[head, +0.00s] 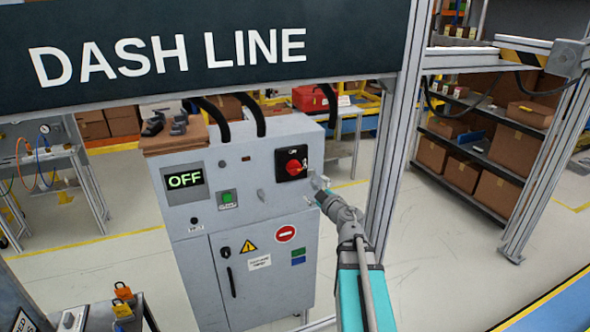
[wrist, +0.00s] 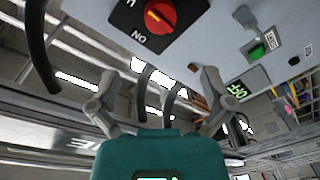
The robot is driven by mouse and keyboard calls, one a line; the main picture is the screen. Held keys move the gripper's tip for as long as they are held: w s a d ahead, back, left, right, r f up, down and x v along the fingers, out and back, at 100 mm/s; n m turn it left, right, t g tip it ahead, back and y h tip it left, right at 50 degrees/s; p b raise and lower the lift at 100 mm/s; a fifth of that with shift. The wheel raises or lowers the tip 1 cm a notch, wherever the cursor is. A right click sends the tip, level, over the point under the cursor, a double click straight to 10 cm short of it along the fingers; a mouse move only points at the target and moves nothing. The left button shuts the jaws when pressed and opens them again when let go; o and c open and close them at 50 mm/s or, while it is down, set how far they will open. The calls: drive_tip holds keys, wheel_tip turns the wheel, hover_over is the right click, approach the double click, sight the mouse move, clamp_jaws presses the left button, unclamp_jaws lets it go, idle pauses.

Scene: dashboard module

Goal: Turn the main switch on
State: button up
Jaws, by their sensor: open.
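The main switch (head: 292,167) is a red rotary knob on a black square plate, on the front of a grey cabinet (head: 240,195). In the wrist view the red knob (wrist: 160,14) is at the top edge, with a yellow mark and the word ON on the plate below it. The display (head: 184,180) reads OFF in green. My gripper (head: 311,182) is just right of and below the switch in the head view. In the wrist view my gripper (wrist: 159,92) has its fingers wide apart with nothing between them, and the knob lies beyond them.
A green button (head: 228,198) sits left of the switch on the panel. A metal frame post (head: 400,130) stands right of the cabinet, and the DASH LINE sign (head: 200,50) hangs across the front.

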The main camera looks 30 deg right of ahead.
sight(296, 169)
drive_tip(key=w, duration=1.3)
drive_tip(key=shift+w+a, duration=0.1)
drive_tip(key=shift+w, duration=0.15)
drive_tip(key=shift+c, duration=0.3)
drive_tip(key=c, duration=1)
